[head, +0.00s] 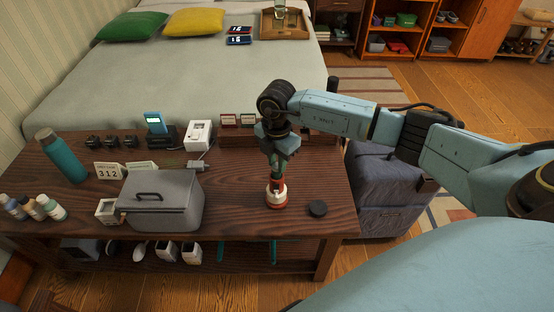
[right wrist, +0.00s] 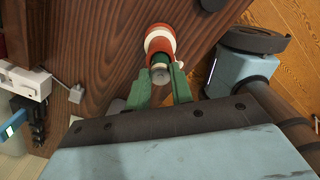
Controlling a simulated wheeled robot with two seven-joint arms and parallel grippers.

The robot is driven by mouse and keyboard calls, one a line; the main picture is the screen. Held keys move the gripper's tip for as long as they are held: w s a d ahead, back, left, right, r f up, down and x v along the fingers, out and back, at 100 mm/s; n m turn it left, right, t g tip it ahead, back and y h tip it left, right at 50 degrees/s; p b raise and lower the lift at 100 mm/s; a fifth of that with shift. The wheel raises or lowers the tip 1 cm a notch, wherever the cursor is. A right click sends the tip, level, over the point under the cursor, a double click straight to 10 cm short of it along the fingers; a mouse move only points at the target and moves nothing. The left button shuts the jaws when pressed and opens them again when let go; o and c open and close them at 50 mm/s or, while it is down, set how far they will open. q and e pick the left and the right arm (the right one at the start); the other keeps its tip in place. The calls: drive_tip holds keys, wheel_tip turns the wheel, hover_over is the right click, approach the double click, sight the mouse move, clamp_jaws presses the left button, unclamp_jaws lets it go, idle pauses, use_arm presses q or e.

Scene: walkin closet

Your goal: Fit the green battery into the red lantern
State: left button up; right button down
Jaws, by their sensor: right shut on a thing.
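The red lantern (head: 276,197), red with white bands, stands on the dark wooden table, below my right gripper (head: 277,170). It also shows in the right wrist view (right wrist: 160,40), just beyond the fingertips. My right gripper is shut on the green battery (right wrist: 160,73), whose grey end and a little green show between the fingers. The battery is lined up with the lantern's top; its far end is hidden, and I cannot tell how deep it sits. My left gripper is not in view.
A round black cap (head: 317,208) lies right of the lantern. A grey lidded box (head: 162,203) stands to the left. A small rack (head: 238,136) and a white box (head: 199,134) are behind. The table's front edge is close to the lantern.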

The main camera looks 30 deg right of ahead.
drive_tip(key=shift+f+b, duration=0.9)
drive_tip(key=shift+f, duration=0.65)
drive_tip(key=c, duration=1.1)
unclamp_jaws()
drive_tip(key=shift+c, duration=0.2)
drive_tip(key=shift+o, duration=0.2)
drive_tip(key=o, duration=0.4)
drive_tip(key=shift+c, duration=0.2)
